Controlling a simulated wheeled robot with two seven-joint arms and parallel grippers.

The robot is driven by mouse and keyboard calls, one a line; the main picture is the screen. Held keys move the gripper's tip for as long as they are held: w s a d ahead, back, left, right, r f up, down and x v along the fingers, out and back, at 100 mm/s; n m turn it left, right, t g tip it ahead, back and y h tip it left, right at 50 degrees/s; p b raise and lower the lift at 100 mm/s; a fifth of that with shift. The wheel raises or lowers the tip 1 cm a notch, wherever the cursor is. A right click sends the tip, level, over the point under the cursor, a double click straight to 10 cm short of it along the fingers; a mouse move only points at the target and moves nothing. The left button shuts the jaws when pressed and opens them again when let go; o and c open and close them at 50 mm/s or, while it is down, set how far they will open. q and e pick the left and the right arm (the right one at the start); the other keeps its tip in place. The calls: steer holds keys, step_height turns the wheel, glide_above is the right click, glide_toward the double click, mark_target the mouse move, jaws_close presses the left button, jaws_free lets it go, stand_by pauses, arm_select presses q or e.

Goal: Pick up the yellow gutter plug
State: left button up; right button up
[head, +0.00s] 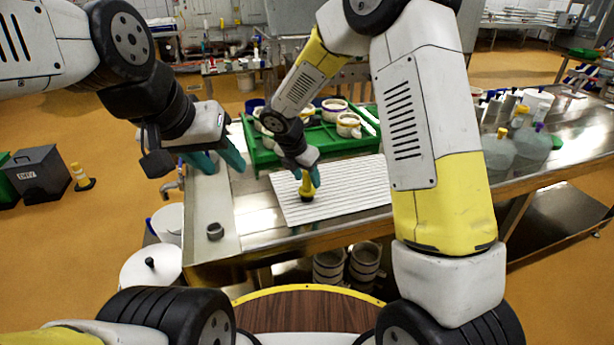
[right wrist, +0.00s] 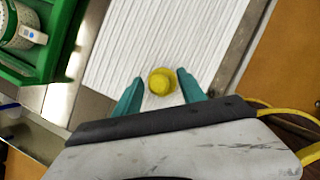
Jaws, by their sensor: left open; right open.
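The yellow gutter plug (head: 307,188) stands on the white ribbed mat (head: 350,190) on the steel table. In the right wrist view the plug (right wrist: 162,82) shows from above as a round yellow knob. My right gripper (right wrist: 158,90) is open, with its two teal fingers on either side of the plug and a gap to each. In the head view my right gripper (head: 309,174) is right over the plug and hides part of it. My left gripper (head: 222,163) is open and empty over the left end of the table.
A green tray (head: 262,158) with several white moulds (head: 348,125) lies behind the mat. A small dark grey cup (head: 215,231) stands at the table's left front. Several bottles (head: 497,152) stand at the right. Pale buckets (head: 330,265) stand under the table.

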jaws_close()
stand_by(0.4)
